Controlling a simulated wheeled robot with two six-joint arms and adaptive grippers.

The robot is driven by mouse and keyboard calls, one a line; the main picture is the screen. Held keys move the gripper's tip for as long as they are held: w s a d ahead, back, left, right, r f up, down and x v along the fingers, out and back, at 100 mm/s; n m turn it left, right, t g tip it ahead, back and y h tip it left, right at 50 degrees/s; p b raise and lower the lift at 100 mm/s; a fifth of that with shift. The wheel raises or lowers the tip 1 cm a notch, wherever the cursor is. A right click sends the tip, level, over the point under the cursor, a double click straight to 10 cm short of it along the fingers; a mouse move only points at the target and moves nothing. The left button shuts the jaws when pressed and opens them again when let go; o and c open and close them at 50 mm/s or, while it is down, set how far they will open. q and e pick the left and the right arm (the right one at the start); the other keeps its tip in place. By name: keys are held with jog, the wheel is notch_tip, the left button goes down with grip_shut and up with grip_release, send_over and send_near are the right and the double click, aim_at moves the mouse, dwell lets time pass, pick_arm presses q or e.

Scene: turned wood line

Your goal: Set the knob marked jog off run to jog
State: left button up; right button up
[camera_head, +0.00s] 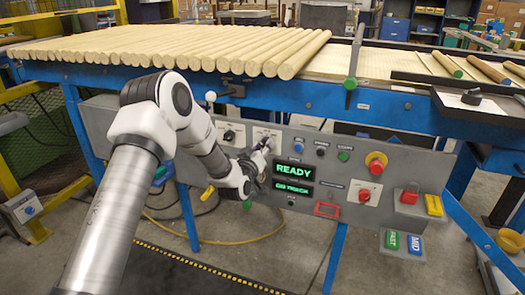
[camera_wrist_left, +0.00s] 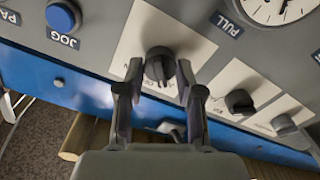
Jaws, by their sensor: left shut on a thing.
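My left gripper (camera_head: 263,147) is at the front of the grey control panel (camera_head: 410,178), against a white plate (camera_head: 268,131). In the left wrist view its fingers (camera_wrist_left: 160,78) stand on either side of a black knob (camera_wrist_left: 158,62) on a white plate, and the gripper is shut on it. The plate's lettering is mostly hidden by the fingers, so I cannot read the knob's marking or setting. A blue button (camera_wrist_left: 62,16) labelled JOG sits to the left. My right gripper is not in view.
Further black knobs (camera_wrist_left: 239,101) sit close by on the panel. Green-lit displays (camera_head: 293,172), a red knob (camera_head: 364,195) and a red-and-yellow emergency button (camera_head: 376,163) are to the right. Wooden dowels (camera_head: 190,47) lie on the blue-framed table above.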

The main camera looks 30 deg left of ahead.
pick_arm(q)
jog(key=shift+n, duration=0.5)
jog(key=o, duration=1.1)
jog(key=shift+o, duration=0.2)
jog(key=shift+s, duration=0.1)
jog(key=v, duration=1.1)
jog(key=shift+s+d, duration=0.2)
jog(key=shift+s, duration=0.2)
